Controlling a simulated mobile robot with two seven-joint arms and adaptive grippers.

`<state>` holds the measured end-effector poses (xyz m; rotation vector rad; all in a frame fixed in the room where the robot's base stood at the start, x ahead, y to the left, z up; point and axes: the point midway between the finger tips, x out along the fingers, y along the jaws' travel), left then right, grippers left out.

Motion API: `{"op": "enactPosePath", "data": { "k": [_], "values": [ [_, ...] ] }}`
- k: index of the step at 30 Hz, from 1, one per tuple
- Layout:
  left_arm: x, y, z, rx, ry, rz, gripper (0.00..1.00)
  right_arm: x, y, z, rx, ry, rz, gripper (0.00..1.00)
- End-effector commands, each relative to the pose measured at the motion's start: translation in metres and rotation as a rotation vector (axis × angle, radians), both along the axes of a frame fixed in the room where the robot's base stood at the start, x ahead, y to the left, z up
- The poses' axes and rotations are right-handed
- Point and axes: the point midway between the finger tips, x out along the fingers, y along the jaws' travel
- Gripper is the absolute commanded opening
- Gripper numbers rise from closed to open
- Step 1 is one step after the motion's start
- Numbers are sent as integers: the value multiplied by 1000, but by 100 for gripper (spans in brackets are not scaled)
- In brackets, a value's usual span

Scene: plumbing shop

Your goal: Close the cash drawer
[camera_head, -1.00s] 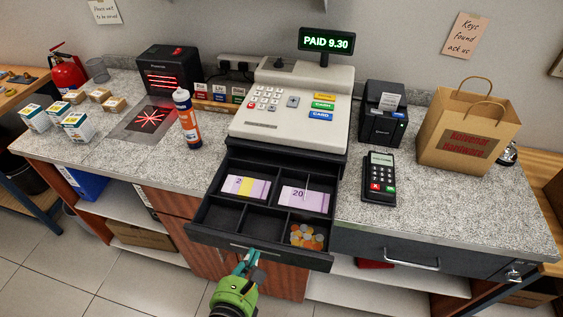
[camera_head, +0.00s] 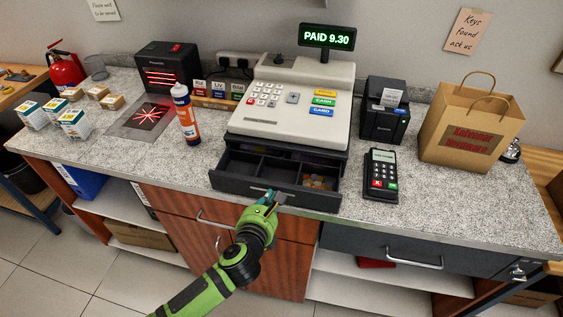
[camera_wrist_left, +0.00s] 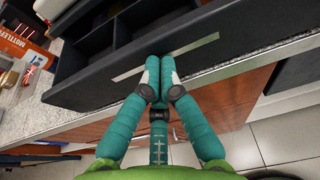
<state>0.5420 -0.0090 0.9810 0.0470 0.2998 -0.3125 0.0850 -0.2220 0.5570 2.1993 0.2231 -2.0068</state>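The cash drawer (camera_head: 230,179) sticks out a short way from under the cash register (camera_head: 293,106) in the head view. Coins show in its right front compartment, and the banknotes are mostly hidden under the register. My left gripper (camera_head: 267,197) is at the drawer's front face. In the left wrist view, the fingers of the left gripper (camera_wrist_left: 159,62) are together with nothing between them. Their tips are at the pale handle strip (camera_wrist_left: 185,50) on the drawer front and seem to touch it. My right gripper is not in view.
A card terminal (camera_head: 380,174) stands right of the drawer and an orange-and-white tube (camera_head: 186,115) stands to its left. A paper bag (camera_head: 468,128) is at the right. Cabinet handles (camera_head: 413,264) project below the counter edge.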

Motion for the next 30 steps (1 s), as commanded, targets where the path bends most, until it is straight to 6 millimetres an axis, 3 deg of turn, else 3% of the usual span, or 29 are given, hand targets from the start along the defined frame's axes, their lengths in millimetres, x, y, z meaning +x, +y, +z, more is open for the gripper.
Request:
{"op": "enactPosePath", "data": {
  "k": [22, 26, 30],
  "values": [
    [111, -36, -1, -1, -4, 2, 0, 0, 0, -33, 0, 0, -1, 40],
    [107, -34, 2, -2, -2, 0, 0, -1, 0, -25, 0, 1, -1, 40],
    [89, -29, 5, 0, 3, 1, 0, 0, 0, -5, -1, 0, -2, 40]
  ]
}}
